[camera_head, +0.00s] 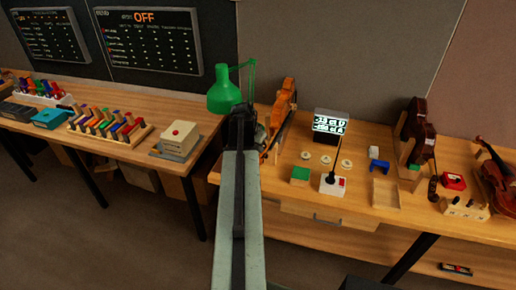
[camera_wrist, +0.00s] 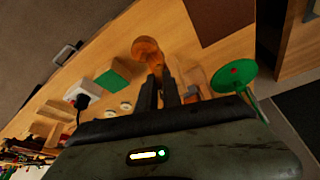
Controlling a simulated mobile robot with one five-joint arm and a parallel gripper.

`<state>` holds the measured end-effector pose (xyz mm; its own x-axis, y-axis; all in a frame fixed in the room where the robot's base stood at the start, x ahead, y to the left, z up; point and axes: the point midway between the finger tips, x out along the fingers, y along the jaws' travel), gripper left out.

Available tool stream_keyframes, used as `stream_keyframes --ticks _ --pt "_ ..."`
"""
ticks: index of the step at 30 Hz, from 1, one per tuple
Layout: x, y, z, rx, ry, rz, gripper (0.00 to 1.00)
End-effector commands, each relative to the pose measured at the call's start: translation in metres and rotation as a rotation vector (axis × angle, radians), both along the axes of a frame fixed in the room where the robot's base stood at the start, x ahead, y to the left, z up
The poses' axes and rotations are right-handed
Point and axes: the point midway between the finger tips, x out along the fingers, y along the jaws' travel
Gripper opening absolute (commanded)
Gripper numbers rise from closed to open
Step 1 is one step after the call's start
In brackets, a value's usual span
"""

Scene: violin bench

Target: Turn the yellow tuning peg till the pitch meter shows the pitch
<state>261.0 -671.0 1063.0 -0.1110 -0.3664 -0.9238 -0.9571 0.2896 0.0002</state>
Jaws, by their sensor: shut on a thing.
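An orange-brown violin (camera_head: 282,112) stands upright on the bench, just right of my arm; part of it shows beyond my fingers in the wrist view (camera_wrist: 147,50). My gripper (camera_wrist: 160,76) is at the violin, its two dark fingers close together and shut at the peg. The yellow tuning peg is too small and too hidden by the fingers to make out. In the head view my own arm hides most of the gripper. The pitch meter (camera_head: 330,122) is a small lit screen right of the violin; its characters are too small to read surely.
A green lamp (camera_head: 223,92) stands close behind my arm. Pale discs (camera_head: 325,160), a green-topped block (camera_head: 300,174) and a white box with a black stick (camera_head: 333,185) lie in front of the meter. More violins (camera_head: 420,130) stand at the right. The left bench holds coloured blocks (camera_head: 108,125).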

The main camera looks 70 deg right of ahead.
Motion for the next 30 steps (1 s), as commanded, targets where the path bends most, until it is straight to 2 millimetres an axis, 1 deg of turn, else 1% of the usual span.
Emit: stream_keyframes --ticks 4,10,12,13,23,26,30 --pt "-0.001 0.001 0.000 0.001 -0.001 0.059 0.00" --pt "0.000 0.001 0.000 0.001 0.000 0.059 0.00" --pt "0.000 0.001 0.000 0.001 0.000 0.059 0.23" --pt "0.000 0.001 0.000 0.001 0.000 0.059 0.31" --pt "0.000 0.001 0.001 0.000 0.000 0.060 0.31" --pt "0.001 0.003 0.008 0.000 0.000 0.060 0.31" --pt "0.002 0.010 0.028 0.000 0.000 0.060 0.31"
